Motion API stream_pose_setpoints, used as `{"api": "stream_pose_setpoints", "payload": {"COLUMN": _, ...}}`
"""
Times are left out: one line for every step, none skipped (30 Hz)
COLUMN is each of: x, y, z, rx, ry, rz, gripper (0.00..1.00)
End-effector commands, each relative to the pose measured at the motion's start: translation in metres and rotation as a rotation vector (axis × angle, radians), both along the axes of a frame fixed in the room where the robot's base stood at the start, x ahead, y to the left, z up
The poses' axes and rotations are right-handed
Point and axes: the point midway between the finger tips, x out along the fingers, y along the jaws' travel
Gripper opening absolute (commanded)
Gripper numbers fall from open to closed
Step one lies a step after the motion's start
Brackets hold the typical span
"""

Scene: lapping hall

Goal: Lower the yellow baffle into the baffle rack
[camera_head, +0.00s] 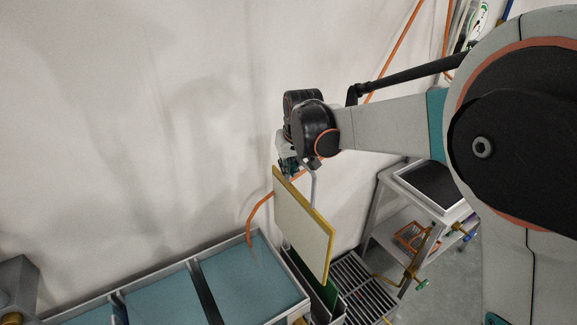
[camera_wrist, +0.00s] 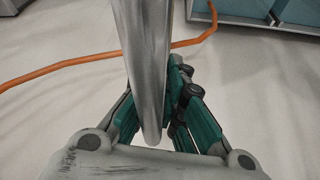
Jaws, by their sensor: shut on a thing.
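The yellow baffle (camera_head: 305,222) is a flat panel with a pale face and yellow edges. It hangs upright and slightly turned beneath my gripper (camera_head: 289,166) in the head view. In the wrist view, my gripper (camera_wrist: 170,110) has its green fingers closed around a grey metal bar (camera_wrist: 146,60), which appears to be the baffle's handle. Below the baffle stands what looks like the baffle rack (camera_head: 329,318), with a green panel (camera_head: 327,292) upright in it. The baffle hides part of the rack, and I cannot tell whether its lower edge is in a slot.
Blue-topped trays (camera_head: 250,275) line the wall left of the rack. A slatted grate (camera_head: 356,282) lies to its right. A metal stand (camera_head: 405,215) with a black top is farther right. An orange hose (camera_head: 262,205) runs along the wall behind the baffle.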

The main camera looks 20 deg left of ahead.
Motion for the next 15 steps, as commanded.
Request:
{"api": "stream_pose_setpoints", "payload": {"x": 0.000, "y": 0.000, "z": -0.005, "rx": 0.000, "ry": 0.000, "rz": 0.000, "gripper": 0.00}}
{"api": "stream_pose_setpoints", "payload": {"x": 0.000, "y": 0.000, "z": -0.007, "rx": 0.000, "ry": 0.000, "rz": 0.000, "gripper": 0.00}}
{"api": "stream_pose_setpoints", "payload": {"x": 0.000, "y": 0.000, "z": -0.009, "rx": 0.000, "ry": 0.000, "rz": 0.000, "gripper": 0.00}}
{"api": "stream_pose_setpoints", "payload": {"x": 0.000, "y": 0.000, "z": -0.011, "rx": 0.000, "ry": 0.000, "rz": 0.000, "gripper": 0.00}}
{"api": "stream_pose_setpoints", "payload": {"x": 0.000, "y": 0.000, "z": -0.013, "rx": 0.000, "ry": 0.000, "rz": 0.000, "gripper": 0.00}}
{"api": "stream_pose_setpoints", "payload": {"x": 0.000, "y": 0.000, "z": -0.016, "rx": 0.000, "ry": 0.000, "rz": 0.000, "gripper": 0.00}}
{"api": "stream_pose_setpoints", "payload": {"x": 0.000, "y": 0.000, "z": -0.017, "rx": 0.000, "ry": 0.000, "rz": 0.000, "gripper": 0.00}}
{"api": "stream_pose_setpoints", "payload": {"x": 0.000, "y": 0.000, "z": -0.019, "rx": 0.000, "ry": 0.000, "rz": 0.000, "gripper": 0.00}}
{"api": "stream_pose_setpoints", "payload": {"x": 0.000, "y": 0.000, "z": -0.022, "rx": 0.000, "ry": 0.000, "rz": 0.000, "gripper": 0.00}}
{"api": "stream_pose_setpoints", "payload": {"x": 0.000, "y": 0.000, "z": -0.024, "rx": 0.000, "ry": 0.000, "rz": 0.000, "gripper": 0.00}}
{"api": "stream_pose_setpoints", "payload": {"x": 0.000, "y": 0.000, "z": -0.026, "rx": 0.000, "ry": 0.000, "rz": 0.000, "gripper": 0.00}}
{"api": "stream_pose_setpoints", "payload": {"x": 0.000, "y": 0.000, "z": -0.028, "rx": 0.000, "ry": 0.000, "rz": 0.000, "gripper": 0.00}}
{"api": "stream_pose_setpoints", "payload": {"x": 0.000, "y": 0.000, "z": -0.030, "rx": 0.000, "ry": 0.000, "rz": 0.000, "gripper": 0.00}}
{"api": "stream_pose_setpoints", "payload": {"x": 0.000, "y": 0.000, "z": -0.032, "rx": 0.000, "ry": 0.000, "rz": 0.000, "gripper": 0.00}}
{"api": "stream_pose_setpoints", "payload": {"x": 0.000, "y": 0.000, "z": -0.034, "rx": 0.000, "ry": 0.000, "rz": 0.000, "gripper": 0.00}}
